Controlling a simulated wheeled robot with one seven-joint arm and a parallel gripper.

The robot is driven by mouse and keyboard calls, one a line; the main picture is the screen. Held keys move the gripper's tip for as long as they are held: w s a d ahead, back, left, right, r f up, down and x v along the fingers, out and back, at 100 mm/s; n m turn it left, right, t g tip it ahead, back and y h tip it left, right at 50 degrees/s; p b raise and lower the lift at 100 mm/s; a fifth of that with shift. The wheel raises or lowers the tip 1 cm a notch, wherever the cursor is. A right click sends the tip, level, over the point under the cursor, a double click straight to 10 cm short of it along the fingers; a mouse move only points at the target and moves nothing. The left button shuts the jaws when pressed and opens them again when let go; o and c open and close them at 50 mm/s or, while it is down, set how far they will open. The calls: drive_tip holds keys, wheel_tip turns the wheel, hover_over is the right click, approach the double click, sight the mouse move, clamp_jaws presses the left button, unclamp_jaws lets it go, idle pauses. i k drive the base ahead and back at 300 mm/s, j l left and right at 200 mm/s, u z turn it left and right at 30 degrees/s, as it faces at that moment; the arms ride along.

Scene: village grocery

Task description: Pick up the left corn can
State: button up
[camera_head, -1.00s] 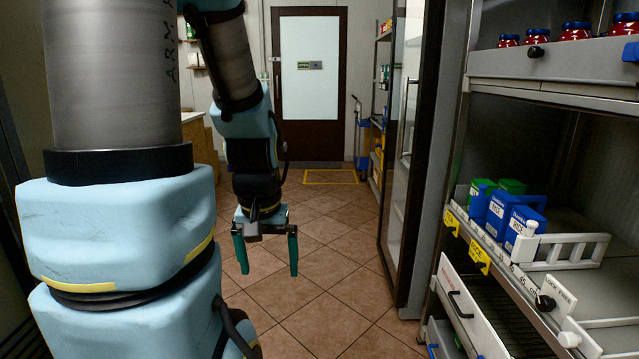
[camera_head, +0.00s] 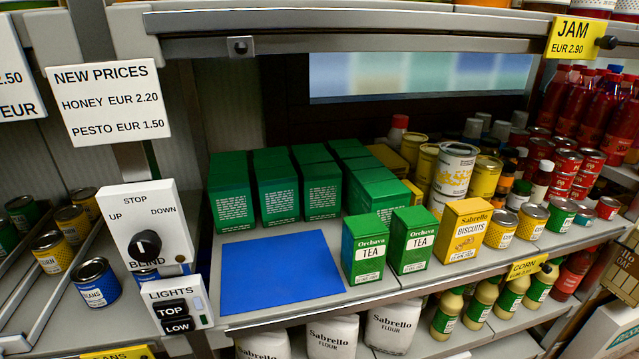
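Two small yellow cans with white labels stand side by side on the shelf, right of the biscuits box and above a yellow CORN price tag (camera_head: 527,266). The left corn can (camera_head: 502,228) is next to the biscuits box; the right corn can (camera_head: 531,221) is close beside it. Their label print is too small to read for certain. Both are upright. My gripper is not in view in the current frame, so its position relative to the cans cannot be told.
The yellow biscuits box (camera_head: 464,231) stands left of the cans, with two green tea boxes (camera_head: 363,249) farther left. Green-labelled cans (camera_head: 560,215) stand to the right. Bottles and taller cans crowd behind. A blue mat (camera_head: 277,271) lies bare.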

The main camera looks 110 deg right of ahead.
sight(502, 225)
drive_tip(key=k+l+z, duration=0.25)
drive_tip(key=k+z, duration=0.2)
drive_tip(key=k+l+z, duration=0.3)
drive_tip(key=l+z, duration=0.15)
drive_tip(key=z, duration=2)
